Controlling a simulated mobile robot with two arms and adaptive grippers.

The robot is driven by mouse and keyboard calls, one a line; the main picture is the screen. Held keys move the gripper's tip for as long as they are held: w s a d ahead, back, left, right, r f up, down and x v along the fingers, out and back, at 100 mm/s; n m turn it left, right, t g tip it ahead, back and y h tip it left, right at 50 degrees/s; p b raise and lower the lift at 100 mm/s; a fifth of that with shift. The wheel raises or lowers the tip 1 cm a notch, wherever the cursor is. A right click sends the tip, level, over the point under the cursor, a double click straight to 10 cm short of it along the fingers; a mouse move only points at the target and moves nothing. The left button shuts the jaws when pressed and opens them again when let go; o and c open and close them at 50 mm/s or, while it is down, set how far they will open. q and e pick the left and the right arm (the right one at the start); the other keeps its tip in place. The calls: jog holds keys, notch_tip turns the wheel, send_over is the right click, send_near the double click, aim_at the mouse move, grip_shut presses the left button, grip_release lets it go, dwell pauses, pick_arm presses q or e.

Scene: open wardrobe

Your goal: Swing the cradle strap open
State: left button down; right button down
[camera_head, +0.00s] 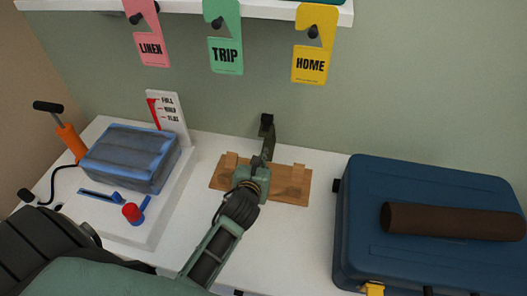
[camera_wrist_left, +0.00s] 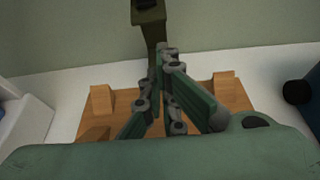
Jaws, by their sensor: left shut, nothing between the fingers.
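The wooden cradle (camera_head: 294,186) lies on the white surface near the wall, with a small upright block toward each end. The olive strap (camera_head: 268,140) stands up at the cradle's back edge, its dark end (camera_head: 267,120) uppermost. My left gripper (camera_head: 259,163) is over the middle of the cradle, shut and empty, with its fingertips at the strap's lower part. In the left wrist view the fingertips (camera_wrist_left: 165,52) overlap the strap (camera_wrist_left: 151,28); I cannot tell whether they touch it. The strap's foot is hidden by the gripper. The right gripper is not in view.
A blue case (camera_head: 365,255) with a brown roll (camera_head: 450,221) on it stands right. Pink, green and yellow tags (camera_head: 315,62) hang above.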

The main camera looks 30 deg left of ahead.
aim_at(269, 132)
pick_arm(q)
jog(key=shift+w+a+r, duration=0.15)
jog(key=shift+w+r, duration=0.2)
jog(key=shift+w, duration=0.3)
jog(key=shift+w+a+r, duration=0.15)
jog(key=shift+w+r, duration=0.2)
jog(key=shift+w, duration=0.25)
jog(key=shift+p, duration=0.3)
jog(key=p, duration=0.2)
jog(key=w+p, duration=0.1)
jog(key=p, duration=0.1)
jog(key=w+r+p, duration=0.1)
jog(key=p, duration=0.1)
jog(key=shift+a+g, duration=0.3)
jog(key=shift+g, duration=0.1)
jog(key=shift+f, duration=0.1)
